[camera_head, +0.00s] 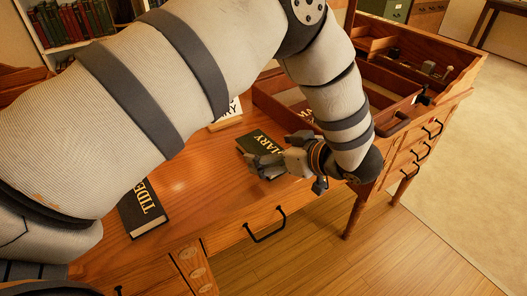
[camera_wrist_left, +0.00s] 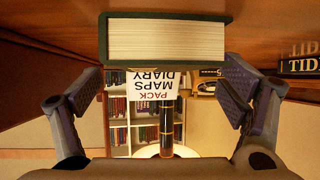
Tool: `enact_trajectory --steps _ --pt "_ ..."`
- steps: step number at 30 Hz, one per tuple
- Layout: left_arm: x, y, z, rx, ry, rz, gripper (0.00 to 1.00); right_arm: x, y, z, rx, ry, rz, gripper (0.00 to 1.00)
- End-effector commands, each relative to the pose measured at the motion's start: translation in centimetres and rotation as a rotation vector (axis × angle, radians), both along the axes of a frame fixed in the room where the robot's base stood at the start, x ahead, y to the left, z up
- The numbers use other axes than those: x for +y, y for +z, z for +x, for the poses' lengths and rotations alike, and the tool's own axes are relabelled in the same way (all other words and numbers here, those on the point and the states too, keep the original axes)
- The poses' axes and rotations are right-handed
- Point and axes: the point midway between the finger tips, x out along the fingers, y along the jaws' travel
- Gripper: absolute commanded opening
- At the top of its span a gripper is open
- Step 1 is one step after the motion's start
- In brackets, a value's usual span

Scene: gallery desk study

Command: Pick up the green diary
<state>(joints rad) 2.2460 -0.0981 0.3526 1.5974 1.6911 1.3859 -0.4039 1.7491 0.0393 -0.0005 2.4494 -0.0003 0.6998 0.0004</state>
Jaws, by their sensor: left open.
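The green diary (camera_head: 262,140) lies flat on the wooden desk, its cover lettering partly hidden by my left gripper. In the left wrist view, which is upside down, the diary (camera_wrist_left: 165,42) shows its pale page edges and green cover, lying across the space between the two fingers. My left gripper (camera_head: 262,163) is at the diary's near side, open, with nothing held. In the left wrist view its fingers (camera_wrist_left: 163,88) stand wide apart, one toward each side of the diary. I cannot tell whether they touch it. My right gripper is not in view.
A dark book lettered TIDE (camera_head: 143,208) lies left on the desk. A card on a stand (camera_head: 228,115) is behind the diary; its text reads PACK MAPS DIARY (camera_wrist_left: 140,82) in the wrist view. A wooden tray (camera_head: 275,110) stands to the right. A drawer handle (camera_head: 265,228) projects below.

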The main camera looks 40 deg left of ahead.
Motion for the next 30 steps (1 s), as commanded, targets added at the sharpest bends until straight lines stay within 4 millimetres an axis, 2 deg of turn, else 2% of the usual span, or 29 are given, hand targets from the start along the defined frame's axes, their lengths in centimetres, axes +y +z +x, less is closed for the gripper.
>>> enact_trajectory --steps 3,10,18,26,30 --pt "1.3 -0.7 0.3 -0.003 0.001 -0.001 0.9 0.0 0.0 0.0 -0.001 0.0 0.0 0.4" --pt "1.4 -0.8 0.4 -0.002 0.0 -0.001 0.9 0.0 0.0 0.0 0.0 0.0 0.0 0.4" --pt "1.4 -0.8 0.4 -0.002 0.0 -0.001 0.3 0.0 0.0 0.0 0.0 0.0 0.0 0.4" --pt "1.4 -0.8 0.4 -0.002 0.0 0.0 0.3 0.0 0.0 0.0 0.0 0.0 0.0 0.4" --pt "1.4 0.4 0.4 -0.005 0.001 0.0 0.3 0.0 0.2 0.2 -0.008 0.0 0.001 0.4"
